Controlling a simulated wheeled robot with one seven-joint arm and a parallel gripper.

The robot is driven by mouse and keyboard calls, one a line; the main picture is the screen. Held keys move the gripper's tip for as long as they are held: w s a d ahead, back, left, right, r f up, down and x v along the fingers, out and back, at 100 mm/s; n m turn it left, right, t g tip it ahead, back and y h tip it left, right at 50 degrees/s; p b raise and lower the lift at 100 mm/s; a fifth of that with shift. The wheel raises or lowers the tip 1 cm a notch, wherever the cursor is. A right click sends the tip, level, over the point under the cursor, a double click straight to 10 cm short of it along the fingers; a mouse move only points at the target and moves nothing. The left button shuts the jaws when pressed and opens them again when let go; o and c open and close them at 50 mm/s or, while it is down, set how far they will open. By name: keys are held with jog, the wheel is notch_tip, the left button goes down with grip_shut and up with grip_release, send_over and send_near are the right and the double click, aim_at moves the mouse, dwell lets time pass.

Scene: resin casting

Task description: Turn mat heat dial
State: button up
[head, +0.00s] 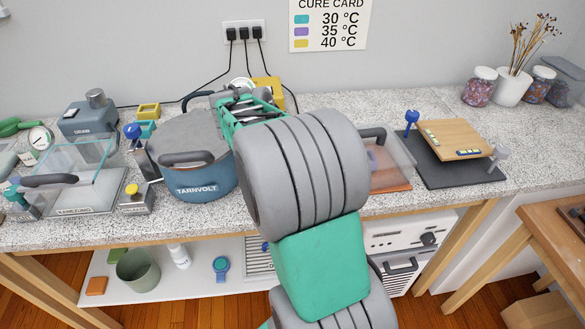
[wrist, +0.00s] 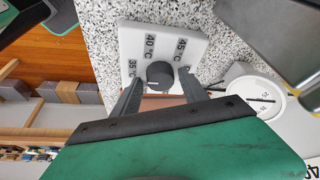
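In the wrist view, a white dial plate (wrist: 168,38) carries the marks 35 °C, 40 °C and 45 °C around a dark round knob (wrist: 160,72). A small pale mark shows on the knob's lower left; I cannot tell exactly which value it points at. My gripper (wrist: 158,82) is open, with one finger on each side of the knob and a visible gap on both sides. A brownish surface shows between the fingers; I cannot tell if it is the mat. In the head view, my arm hides the gripper tips and the dial.
A white round gauge (wrist: 260,95) stands right of the fingers. In the head view, a blue TARNVOLT pot (head: 196,182) stands left of my arm, and a clear cover (head: 393,160) over a copper-coloured sheet is at right. A cure card (head: 329,25) hangs on the wall.

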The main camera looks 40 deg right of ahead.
jog(key=shift+o, duration=0.5)
jog(key=shift+r, duration=0.15)
jog(key=v, duration=0.7)
jog(key=shift+r+p, duration=0.2)
jog(key=shift+p, duration=0.25)
jog(key=shift+a, duration=0.15)
